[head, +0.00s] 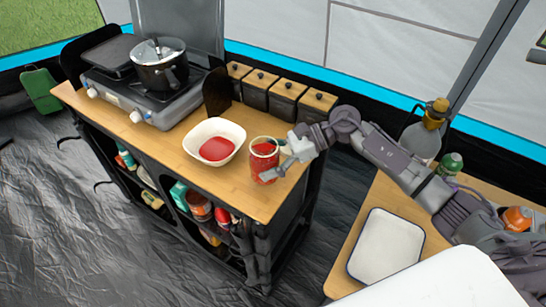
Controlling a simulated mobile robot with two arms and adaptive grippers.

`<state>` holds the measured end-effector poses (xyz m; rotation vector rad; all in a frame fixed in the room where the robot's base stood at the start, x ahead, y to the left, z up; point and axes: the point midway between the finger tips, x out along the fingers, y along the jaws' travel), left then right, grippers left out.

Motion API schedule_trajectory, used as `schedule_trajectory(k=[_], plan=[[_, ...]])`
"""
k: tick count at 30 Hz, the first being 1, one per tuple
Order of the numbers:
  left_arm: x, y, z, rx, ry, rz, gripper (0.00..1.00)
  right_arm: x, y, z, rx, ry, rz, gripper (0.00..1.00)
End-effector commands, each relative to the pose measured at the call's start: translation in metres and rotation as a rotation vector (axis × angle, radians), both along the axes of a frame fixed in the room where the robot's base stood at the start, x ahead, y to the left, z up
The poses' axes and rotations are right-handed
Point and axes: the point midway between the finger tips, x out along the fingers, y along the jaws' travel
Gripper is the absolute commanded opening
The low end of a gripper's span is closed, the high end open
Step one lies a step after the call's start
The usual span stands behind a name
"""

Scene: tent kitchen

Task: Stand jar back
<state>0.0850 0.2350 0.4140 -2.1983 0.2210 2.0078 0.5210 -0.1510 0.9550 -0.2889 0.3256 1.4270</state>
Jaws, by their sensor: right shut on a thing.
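A clear jar with red contents (264,160) stands upright, or nearly so, at the right end of the wooden counter (236,182). My right gripper (277,163) reaches in from the right and is shut on the jar at its right side. Whether the jar's base touches the counter is hard to tell. A white bowl (196,148) with a red filling sits just left of the jar. My left gripper is not in view.
A camp stove (148,98) with a lidded pot (160,66) stands at the counter's left. Several wooden-lidded canisters (285,92) line the back edge. A second table at right holds an empty white tray (386,246) and bottles (421,140).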

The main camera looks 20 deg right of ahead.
Motion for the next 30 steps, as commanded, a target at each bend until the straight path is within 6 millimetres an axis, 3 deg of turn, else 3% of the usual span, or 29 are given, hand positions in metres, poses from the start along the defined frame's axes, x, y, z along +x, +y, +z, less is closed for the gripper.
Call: schedule_trajectory(k=[9, 23, 24, 28, 30], plan=[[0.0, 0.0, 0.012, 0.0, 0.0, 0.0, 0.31, 0.0, 0.0, -0.033, 0.004, 0.001, -0.001, 0.08], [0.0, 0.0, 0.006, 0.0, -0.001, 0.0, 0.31, 0.0, 0.0, -0.039, 0.003, -0.001, 0.0, 0.08], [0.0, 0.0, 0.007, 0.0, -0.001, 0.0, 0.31, -0.001, 0.0, -0.04, 0.0, 0.001, 0.001, 0.79], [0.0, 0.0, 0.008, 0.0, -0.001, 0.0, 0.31, -0.001, 0.0, -0.04, 0.0, 0.001, 0.001, 0.99], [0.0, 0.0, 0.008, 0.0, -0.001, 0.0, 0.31, -0.001, 0.0, -0.04, 0.0, 0.001, 0.001, 0.99]])
